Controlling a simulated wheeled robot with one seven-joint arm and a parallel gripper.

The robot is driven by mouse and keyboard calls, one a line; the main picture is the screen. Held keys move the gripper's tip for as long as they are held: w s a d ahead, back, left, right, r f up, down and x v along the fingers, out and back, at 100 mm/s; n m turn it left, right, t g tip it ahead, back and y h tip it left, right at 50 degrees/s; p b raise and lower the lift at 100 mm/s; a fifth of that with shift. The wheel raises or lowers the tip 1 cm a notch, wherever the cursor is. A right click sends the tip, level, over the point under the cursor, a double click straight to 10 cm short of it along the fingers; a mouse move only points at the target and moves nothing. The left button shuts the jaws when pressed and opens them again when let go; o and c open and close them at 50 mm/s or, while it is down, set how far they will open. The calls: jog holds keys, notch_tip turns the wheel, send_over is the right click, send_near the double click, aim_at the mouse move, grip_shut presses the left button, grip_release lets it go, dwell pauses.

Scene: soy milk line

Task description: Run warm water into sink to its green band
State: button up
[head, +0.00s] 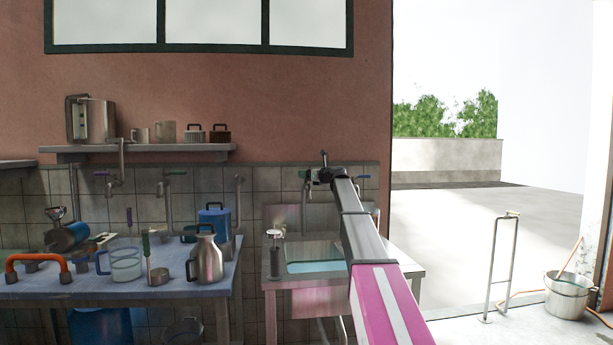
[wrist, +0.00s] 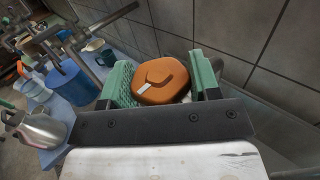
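The sink (head: 277,284) stands right of the blue table in the head view. A pale blue-green surface (head: 315,267) shows in its basin; I cannot make out whether it is water or a band. My arm reaches over the sink to the wall, where my gripper (head: 322,174) is at a tap, small and partly hidden. In the wrist view my gripper's green fingers (wrist: 162,78) are on either side of an orange-brown tap knob (wrist: 163,83). The fingers look close to the knob's sides; whether they press on it is unclear. No running water shows clearly.
The blue table (head: 205,296) holds a steel jug (head: 206,258), a clear measuring jug (head: 125,264) and a blue container (head: 214,222). A wall shelf (head: 145,149) holds a large pitcher and cups.

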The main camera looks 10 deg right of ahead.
jog(key=shift+g, duration=0.3)
jog(key=n+g+y, duration=0.2)
jog(key=n+g, duration=0.1)
jog(key=shift+w+y, duration=0.2)
jog(key=shift+y, duration=0.2)
jog(key=n+g+y, duration=0.1)
jog(key=g, duration=0.1)
jog(key=n+g+y, duration=0.1)
jog(key=n+g, duration=0.1)
jog(key=g, duration=0.1)
jog(key=shift+n, duration=0.3)
jog(key=n+g, duration=0.2)
jog(key=g, duration=0.1)
jog(key=n+g, duration=0.2)
jog(key=g, duration=0.1)
jog(key=shift+g, duration=0.4)
jog(key=shift+s+n+g, duration=0.15)
jog(key=shift+n+g, duration=0.65)
jog(key=shift+g, duration=0.7)
jog(key=o, duration=0.9)
